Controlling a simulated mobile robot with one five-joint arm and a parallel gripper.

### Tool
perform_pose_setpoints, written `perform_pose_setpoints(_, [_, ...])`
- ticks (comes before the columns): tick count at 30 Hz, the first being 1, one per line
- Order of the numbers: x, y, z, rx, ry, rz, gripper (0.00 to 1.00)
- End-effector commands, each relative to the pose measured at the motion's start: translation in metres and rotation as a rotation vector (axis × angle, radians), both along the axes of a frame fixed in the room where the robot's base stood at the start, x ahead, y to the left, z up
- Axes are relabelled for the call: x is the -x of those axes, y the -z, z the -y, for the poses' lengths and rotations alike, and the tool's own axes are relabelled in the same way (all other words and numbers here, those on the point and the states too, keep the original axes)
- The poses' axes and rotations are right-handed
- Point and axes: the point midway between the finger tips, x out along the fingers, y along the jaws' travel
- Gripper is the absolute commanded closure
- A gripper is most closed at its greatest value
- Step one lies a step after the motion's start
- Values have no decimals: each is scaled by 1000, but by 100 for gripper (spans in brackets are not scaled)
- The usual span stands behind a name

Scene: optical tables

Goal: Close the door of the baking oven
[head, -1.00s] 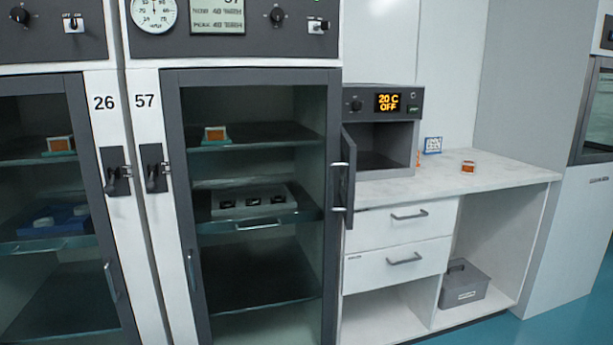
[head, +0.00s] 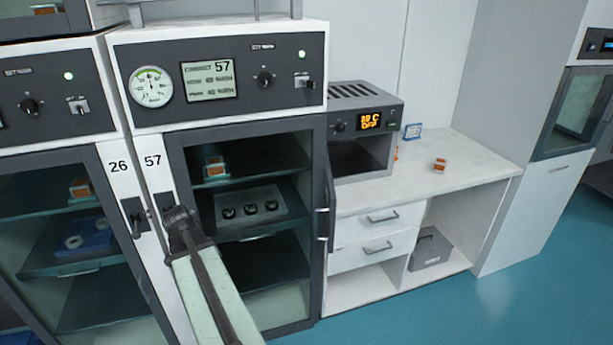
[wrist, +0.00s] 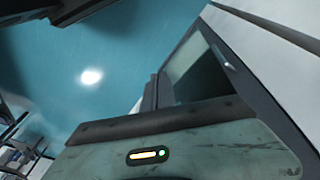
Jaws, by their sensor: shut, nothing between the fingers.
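The baking oven (head: 391,152) is a small grey box on the white counter, with an orange display reading OFF. Its front is open and the dark cavity shows. Its door (head: 329,190) stands swung out at the oven's left side, seen nearly edge-on, with an upright handle. My gripper (head: 178,218) is in front of cabinet 57, well left of the oven door and apart from it. It is shut and holds nothing. The wrist view shows my pale casing, blue floor and a dark-framed glass door; the oven is not recognisable there.
Cabinet 57 (head: 222,130) stands left of the oven, its glass front closed and trays inside. Blue floor (head: 420,310) is clear in front of the drawers.

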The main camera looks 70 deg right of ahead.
Motion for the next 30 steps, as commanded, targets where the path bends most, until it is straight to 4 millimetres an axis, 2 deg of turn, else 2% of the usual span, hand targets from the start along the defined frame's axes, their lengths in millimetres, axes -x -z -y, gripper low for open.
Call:
perform_pose_setpoints(1, [18, -59, 26, 22, 110, 2, 100])
perform_pose_setpoints(3, [44, -99, 56, 57, 264, 7, 100])
perform_pose_setpoints(6, [83, -150, 94, 108, 474, 13, 100])
perform_pose_setpoints(9, [118, -189, 123, 153, 649, 18, 100])
perform_pose_setpoints(12, [144, -213, 141, 187, 773, 22, 100])
perform_pose_setpoints(16, [162, -225, 153, 212, 856, 23, 100])
perform_pose_setpoints(22, [166, -218, 155, 218, 873, 24, 100])
perform_pose_setpoints(26, [170, -200, 158, 216, 871, 24, 100])
perform_pose_setpoints(30, [179, -169, 164, 216, 872, 24, 100])
